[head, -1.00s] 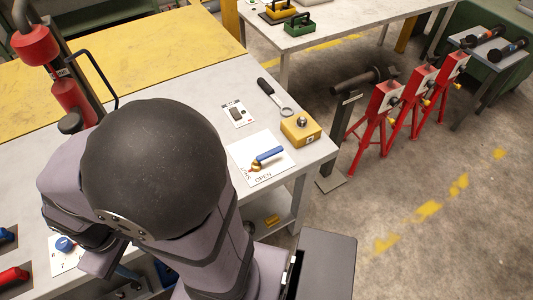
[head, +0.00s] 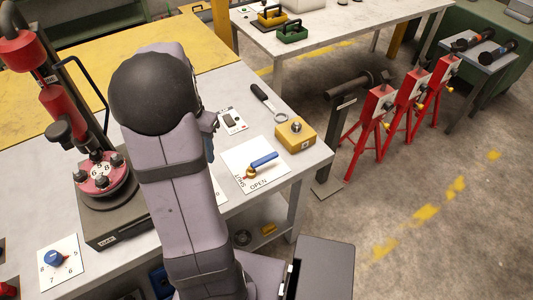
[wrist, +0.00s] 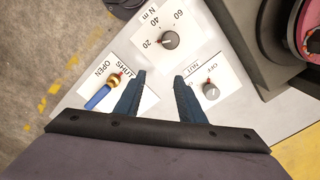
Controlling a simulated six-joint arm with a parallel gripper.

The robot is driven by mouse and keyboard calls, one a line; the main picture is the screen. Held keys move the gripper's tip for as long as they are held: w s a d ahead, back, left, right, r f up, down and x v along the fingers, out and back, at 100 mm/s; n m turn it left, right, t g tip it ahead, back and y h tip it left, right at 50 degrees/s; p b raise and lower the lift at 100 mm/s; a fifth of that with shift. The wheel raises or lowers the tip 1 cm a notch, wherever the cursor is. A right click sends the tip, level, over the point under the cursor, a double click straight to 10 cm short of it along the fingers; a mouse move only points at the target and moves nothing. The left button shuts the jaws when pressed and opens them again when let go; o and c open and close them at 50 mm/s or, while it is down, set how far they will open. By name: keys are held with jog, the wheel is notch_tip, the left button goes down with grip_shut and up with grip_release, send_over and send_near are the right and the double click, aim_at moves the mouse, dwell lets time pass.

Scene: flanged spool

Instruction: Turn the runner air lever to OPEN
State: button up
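The runner air lever has a blue handle (head: 263,160) on a brass pivot (head: 250,173), over a white plate (head: 234,157) marked SHUT and OPEN. In the head view the handle points up and right from the pivot. In the wrist view the blue handle (wrist: 97,97) points down and left from the brass pivot, beside the left finger, which covers part of the plate. My gripper (wrist: 160,75) is open with nothing between its fingers; no contact with the lever shows. My arm mostly hides the gripper in the head view.
A yellow block (head: 295,135) and a black-handled ring tool (head: 268,102) lie near the lever plate. The wrist view shows a Nm dial (wrist: 168,40) and another grey knob (wrist: 210,92). A red press with a turret (head: 100,172) stands left of my arm.

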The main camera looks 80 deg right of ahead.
jog(key=s+d+m, duration=0.4)
jog(key=s+d, duration=0.3)
jog(key=s, duration=0.1)
jog(key=m, duration=0.4)
send_over(268, 156)
jog(key=shift+s+f+b, duration=0.15)
jog(key=shift+f+b, duration=0.15)
jog(key=shift+f, duration=0.4)
jog(key=shift+a+f+p, duration=0.1)
jog(key=shift+f+p, duration=0.95)
jog(key=shift+f, duration=2.65)
grip_shut()
